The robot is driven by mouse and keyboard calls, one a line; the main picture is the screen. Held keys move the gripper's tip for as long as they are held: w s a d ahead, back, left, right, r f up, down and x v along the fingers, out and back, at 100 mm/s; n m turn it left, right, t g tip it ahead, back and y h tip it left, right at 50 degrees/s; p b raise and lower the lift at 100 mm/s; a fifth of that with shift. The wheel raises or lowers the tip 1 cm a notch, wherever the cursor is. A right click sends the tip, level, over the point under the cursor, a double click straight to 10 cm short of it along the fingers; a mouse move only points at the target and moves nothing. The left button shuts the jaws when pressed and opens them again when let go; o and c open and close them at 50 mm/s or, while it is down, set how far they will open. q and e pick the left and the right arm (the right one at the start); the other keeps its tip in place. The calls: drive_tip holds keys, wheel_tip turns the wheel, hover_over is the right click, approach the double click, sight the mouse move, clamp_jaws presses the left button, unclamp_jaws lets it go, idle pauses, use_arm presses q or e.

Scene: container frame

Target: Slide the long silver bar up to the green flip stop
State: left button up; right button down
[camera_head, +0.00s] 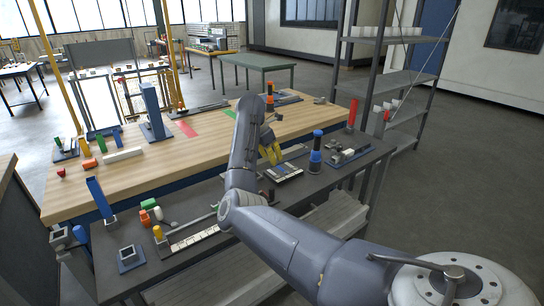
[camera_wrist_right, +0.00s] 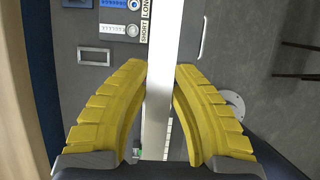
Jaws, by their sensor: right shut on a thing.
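The long silver bar (camera_wrist_right: 161,70) runs from top to bottom through the middle of the right wrist view. My right gripper (camera_wrist_right: 160,72) has its two yellow fingers closed on either side of it. In the head view my right gripper (camera_head: 270,151) is over the dark bench, and my forearm hides much of the bar. A small green piece (camera_wrist_right: 138,153), possibly the green flip stop, shows low between the fingers in the wrist view, left of the bar. I cannot tell its pose or its distance from the bar's end. My left gripper is not in view.
The dark bench (camera_head: 133,278) holds a white scale strip (camera_head: 193,240), a blue-and-black cylinder (camera_head: 315,155) and small fixtures. A panel marked SHORT and LONG (camera_wrist_right: 144,22) lies left of the bar. A wooden table (camera_head: 200,150) with blocks stands behind.

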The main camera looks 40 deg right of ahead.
drive_tip(key=shift+f, duration=5.35)
drive_tip(key=shift+f, duration=0.4)
drive_tip(key=c, duration=0.5)
unclamp_jaws()
drive_tip(key=shift+a, duration=0.1)
drive_tip(key=shift+r, duration=0.1)
wheel_tip(320, 180, up, 7)
idle(0.4)
